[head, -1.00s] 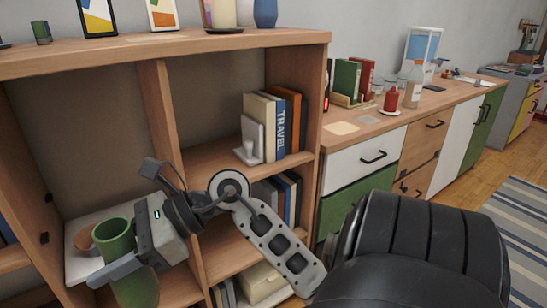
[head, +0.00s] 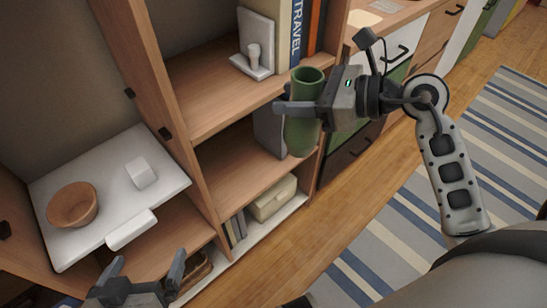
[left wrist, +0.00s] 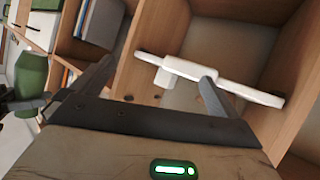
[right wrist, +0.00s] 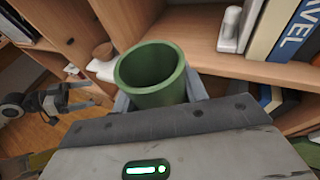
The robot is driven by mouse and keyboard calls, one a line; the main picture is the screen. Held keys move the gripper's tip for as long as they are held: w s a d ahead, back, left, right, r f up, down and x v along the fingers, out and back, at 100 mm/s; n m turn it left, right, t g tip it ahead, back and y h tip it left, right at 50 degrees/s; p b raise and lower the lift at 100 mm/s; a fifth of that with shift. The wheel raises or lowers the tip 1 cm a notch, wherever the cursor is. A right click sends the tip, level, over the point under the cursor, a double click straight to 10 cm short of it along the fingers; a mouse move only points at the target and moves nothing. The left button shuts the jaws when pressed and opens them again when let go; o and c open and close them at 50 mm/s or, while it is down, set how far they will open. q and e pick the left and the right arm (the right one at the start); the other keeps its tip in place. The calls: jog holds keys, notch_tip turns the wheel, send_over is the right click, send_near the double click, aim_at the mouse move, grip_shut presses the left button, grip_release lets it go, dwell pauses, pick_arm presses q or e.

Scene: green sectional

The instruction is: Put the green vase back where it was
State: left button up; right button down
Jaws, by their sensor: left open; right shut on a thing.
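The green vase (head: 303,130) is a tall open cylinder, held roughly upright in the air in front of the right-hand shelves. My right gripper (head: 297,107) is shut on it from the right. In the right wrist view the vase's open mouth (right wrist: 150,68) shows between the fingers. My left gripper (head: 148,268) is open and empty at the bottom left of the head view, below and in front of the white panel (head: 70,245). In the left wrist view the vase (left wrist: 30,82) shows at the left edge, apart from my left gripper (left wrist: 150,82).
The white panel sticks out of the left compartment with a brown bowl (head: 73,205) and a white block (head: 141,172) on it. Upright dividers (head: 160,110) separate the compartments. A white bookend (head: 254,50) and books (head: 297,30) fill the upper right shelf. Open floor (head: 335,220) lies at right.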

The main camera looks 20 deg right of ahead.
jog(key=w+d+f+m+t+h+b, duration=0.25)
jog(key=f+b, duration=0.35)
jog(key=f, duration=0.7)
jog(key=w+d+f+m+t+h+b, duration=0.1)
jog(key=w+d+f+m+h+b, duration=0.15)
jog(key=f+b, duration=0.7)
jog(key=f+b+x, duration=0.1)
jog(key=b+x, duration=0.2)
jog(key=x, duration=1.6)
jog(key=shift+h, duration=0.3)
jog(key=c, duration=0.8)
grip_release()
jog(key=shift+s+d+f, duration=0.15)
jog(key=shift+f, duration=0.05)
pick_arm(q)
jog(key=w+d+f+n+t+h, duration=0.1)
jog(key=d+f+t+h, duration=0.1)
jog(key=d+f+h, duration=0.2)
jog(key=shift+w+d+f+t+h, duration=0.4)
jog(key=shift+d+f, duration=0.05)
jog(key=shift+d, duration=0.35)
pick_arm(e)
jog(key=shift+o, duration=0.2)
jog(key=shift+r, duration=0.1)
